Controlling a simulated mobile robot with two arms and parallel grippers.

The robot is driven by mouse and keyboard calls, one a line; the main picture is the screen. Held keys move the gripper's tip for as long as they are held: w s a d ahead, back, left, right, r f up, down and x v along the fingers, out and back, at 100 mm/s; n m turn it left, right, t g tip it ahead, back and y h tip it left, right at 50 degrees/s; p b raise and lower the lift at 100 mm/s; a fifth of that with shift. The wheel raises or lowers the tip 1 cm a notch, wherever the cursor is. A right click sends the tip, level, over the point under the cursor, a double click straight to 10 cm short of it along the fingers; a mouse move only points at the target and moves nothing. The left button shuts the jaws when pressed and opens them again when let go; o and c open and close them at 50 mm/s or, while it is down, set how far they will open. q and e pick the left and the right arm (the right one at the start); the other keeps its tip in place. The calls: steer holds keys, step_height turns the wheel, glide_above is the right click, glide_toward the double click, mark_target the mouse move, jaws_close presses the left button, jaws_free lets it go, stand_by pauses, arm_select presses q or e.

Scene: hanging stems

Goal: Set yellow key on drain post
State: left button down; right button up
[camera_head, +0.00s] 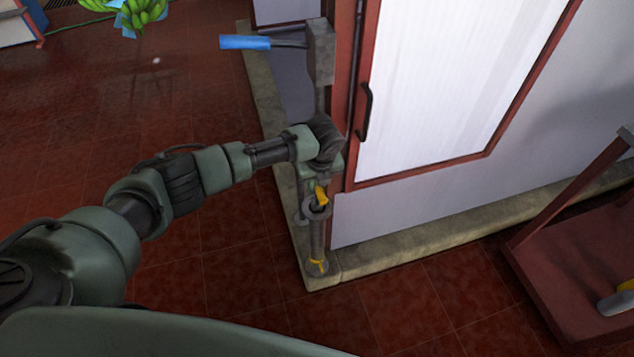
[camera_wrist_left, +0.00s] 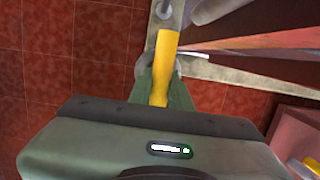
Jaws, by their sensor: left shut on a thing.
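My left gripper (camera_head: 319,193) is shut on the yellow key (camera_head: 321,196) beside the corner of the white-panelled wall. In the left wrist view, the yellow key (camera_wrist_left: 163,68) sticks out from between the fingers. A short grey post (camera_head: 317,243), which looks like the drain post, stands below the gripper at the kerb corner. It has a ring near its top and a yellow band near its foot. The key appears just above or in front of the post's top; whether they touch I cannot tell. My right gripper is not in view.
A grey post with a box (camera_head: 320,52) and a blue-handled lever (camera_head: 245,42) stands behind my left wrist. A door handle (camera_head: 366,112) is close on the right. A dark red stand (camera_head: 575,255) is at right. The tiled floor (camera_head: 230,270) at left is clear.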

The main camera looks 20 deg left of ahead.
arm_select(q)
steer(key=shift+f+b, duration=0.75)
steer(key=shift+f, duration=0.65)
stand_by(0.7)
steer(key=shift+f, duration=0.15)
stand_by(0.7)
steer(key=c, duration=0.8)
jaws_free()
steer(key=shift+c, duration=0.2)
step_height(320, 180, up, 9)
steer(key=p, duration=0.8)
steer(key=shift+f, duration=0.2)
steer(key=shift+f, duration=0.1)
